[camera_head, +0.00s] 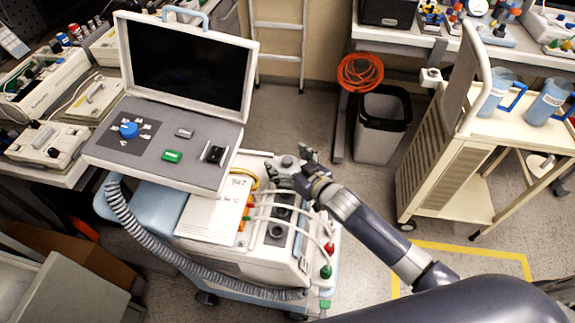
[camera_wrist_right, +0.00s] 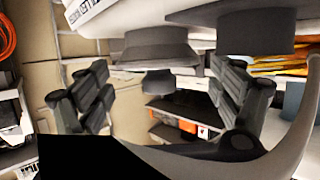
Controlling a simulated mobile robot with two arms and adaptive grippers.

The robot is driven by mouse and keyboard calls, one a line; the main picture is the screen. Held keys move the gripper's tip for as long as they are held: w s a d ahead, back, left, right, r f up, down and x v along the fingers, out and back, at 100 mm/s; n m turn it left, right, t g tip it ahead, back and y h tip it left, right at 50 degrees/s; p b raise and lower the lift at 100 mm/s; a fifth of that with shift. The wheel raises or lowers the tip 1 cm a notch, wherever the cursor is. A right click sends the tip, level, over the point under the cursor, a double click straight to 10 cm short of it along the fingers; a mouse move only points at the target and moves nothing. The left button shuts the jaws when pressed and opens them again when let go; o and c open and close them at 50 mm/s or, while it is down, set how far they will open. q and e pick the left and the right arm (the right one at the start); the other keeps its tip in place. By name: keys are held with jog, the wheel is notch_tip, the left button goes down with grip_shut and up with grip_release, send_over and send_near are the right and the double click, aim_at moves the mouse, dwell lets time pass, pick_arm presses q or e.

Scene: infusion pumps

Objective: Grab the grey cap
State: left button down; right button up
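The grey cap (camera_head: 288,160) shows at the back end of the white pump unit (camera_head: 215,252), among my right gripper's fingers. In the right wrist view a stepped grey cap (camera_wrist_right: 155,50) lies ahead between the fingers. My right gripper (camera_head: 292,166) is open; its two fingers (camera_wrist_right: 160,95) stand wide apart on either side of the cap, with gaps showing. I cannot tell whether a finger touches it. A second dark round cap (camera_wrist_right: 255,32) is beyond the right finger. My left gripper is not in view.
Two dark round fittings (camera_head: 276,230), white tubes and red and green connectors (camera_head: 326,271) sit close to the right gripper on the pump. An open console with a screen (camera_head: 188,62) stands to the left. A bin (camera_head: 382,125) and a cream cart (camera_head: 450,170) stand to the right.

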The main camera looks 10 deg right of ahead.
jog(key=c, duration=1)
